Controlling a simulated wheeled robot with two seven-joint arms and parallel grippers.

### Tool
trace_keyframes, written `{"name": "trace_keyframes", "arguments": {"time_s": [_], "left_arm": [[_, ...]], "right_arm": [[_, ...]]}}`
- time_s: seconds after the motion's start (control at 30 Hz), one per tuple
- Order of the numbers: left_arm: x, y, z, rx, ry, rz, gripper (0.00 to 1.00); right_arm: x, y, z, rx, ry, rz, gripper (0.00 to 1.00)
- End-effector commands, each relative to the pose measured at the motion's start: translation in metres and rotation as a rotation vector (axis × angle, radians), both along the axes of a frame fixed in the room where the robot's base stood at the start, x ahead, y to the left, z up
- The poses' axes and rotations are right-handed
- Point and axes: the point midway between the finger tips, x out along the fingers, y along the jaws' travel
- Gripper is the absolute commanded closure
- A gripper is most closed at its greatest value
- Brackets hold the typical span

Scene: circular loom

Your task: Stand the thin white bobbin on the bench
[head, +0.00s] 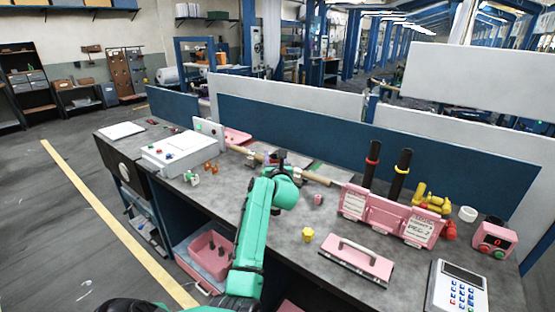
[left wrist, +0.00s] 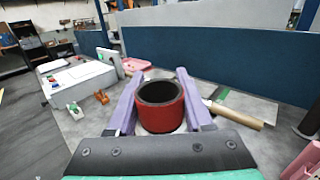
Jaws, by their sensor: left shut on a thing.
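My left gripper (head: 277,162) is over the middle of the bench, at the end of my green arm. In the left wrist view its two purple fingers (left wrist: 158,98) are shut on a red tube (left wrist: 160,117) with a dark hollow mouth facing the camera. A pale patch shows beneath the tube, and its lower end is hidden. I cannot tell whether this is the thin white bobbin; no upright white bobbin stands out elsewhere. My right gripper is not in view.
A pink rack (head: 385,215) with two black cylinders (head: 400,172) stands right. A white control box (head: 180,153) stands left. A blue partition (head: 300,135) closes the back.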

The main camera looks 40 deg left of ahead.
Motion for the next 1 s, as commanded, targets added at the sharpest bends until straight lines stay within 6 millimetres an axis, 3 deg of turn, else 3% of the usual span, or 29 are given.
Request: {"name": "trace_keyframes", "arguments": {"time_s": [0.03,0.13,0.83,0.87,0.93,1.0], "left_arm": [[0.000,-0.001,-0.012,0.000,-0.001,-0.001,1.00],[0.001,-0.001,-0.018,0.000,-0.001,-0.002,1.00],[0.000,-0.001,-0.025,0.000,-0.001,-0.001,1.00],[0.001,-0.001,-0.024,0.000,-0.003,-0.002,0.41],[0.000,-0.001,-0.024,0.000,-0.001,-0.001,0.15],[0.000,-0.001,-0.024,0.000,-0.001,-0.001,0.14]], "right_arm": [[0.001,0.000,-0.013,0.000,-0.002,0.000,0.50],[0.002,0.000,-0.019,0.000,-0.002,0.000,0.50],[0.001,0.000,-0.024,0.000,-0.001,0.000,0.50],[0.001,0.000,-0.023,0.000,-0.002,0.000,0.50],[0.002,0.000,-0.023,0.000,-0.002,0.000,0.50],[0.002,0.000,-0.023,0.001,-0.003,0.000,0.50]]}}
